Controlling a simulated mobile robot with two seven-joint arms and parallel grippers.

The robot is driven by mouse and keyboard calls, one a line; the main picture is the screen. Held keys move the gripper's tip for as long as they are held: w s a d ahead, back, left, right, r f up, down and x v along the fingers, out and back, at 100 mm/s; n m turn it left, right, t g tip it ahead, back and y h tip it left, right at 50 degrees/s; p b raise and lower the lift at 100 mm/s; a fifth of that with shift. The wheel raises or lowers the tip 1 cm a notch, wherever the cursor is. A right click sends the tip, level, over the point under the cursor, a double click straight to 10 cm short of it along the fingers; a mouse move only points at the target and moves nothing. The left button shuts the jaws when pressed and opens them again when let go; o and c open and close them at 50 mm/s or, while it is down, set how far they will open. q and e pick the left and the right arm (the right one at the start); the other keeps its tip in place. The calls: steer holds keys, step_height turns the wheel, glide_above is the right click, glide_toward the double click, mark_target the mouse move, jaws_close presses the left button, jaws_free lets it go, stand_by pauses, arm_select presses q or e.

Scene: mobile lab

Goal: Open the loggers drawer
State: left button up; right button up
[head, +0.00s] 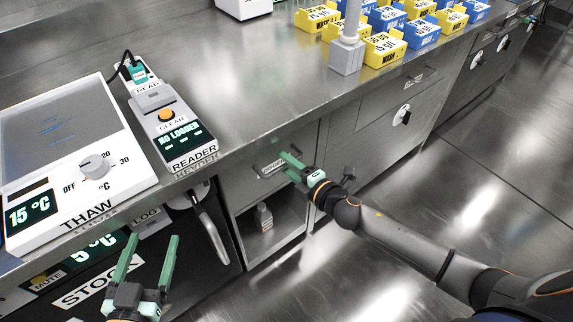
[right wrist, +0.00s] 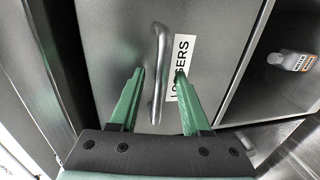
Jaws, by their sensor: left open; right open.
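The loggers drawer (right wrist: 110,45) has a grey metal front with a bar handle (right wrist: 158,75) and a white LOGGERS label (right wrist: 183,60) in the right wrist view. In the head view the drawer front (head: 240,180) is below the counter edge and looks closed. My right gripper (right wrist: 155,80) is open, its green fingers on either side of the handle, apart from it as far as I can tell. In the head view my right gripper (head: 287,163) hides part of the handle and label. My left gripper (head: 155,250) is open and empty at the lower left, in front of the STOCK unit.
An open shelf below the drawer holds a small bottle (head: 263,217). The READER (head: 180,140) and THAW unit (head: 70,160) stand on the counter (head: 250,90) above. A long handle (head: 210,235) projects left of the shelf. Floor at right is clear.

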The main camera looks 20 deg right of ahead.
steer(key=shift+w+a, duration=0.1)
steer(key=shift+w, duration=0.1)
jaws_close()
stand_by(0.3)
stand_by(1.1)
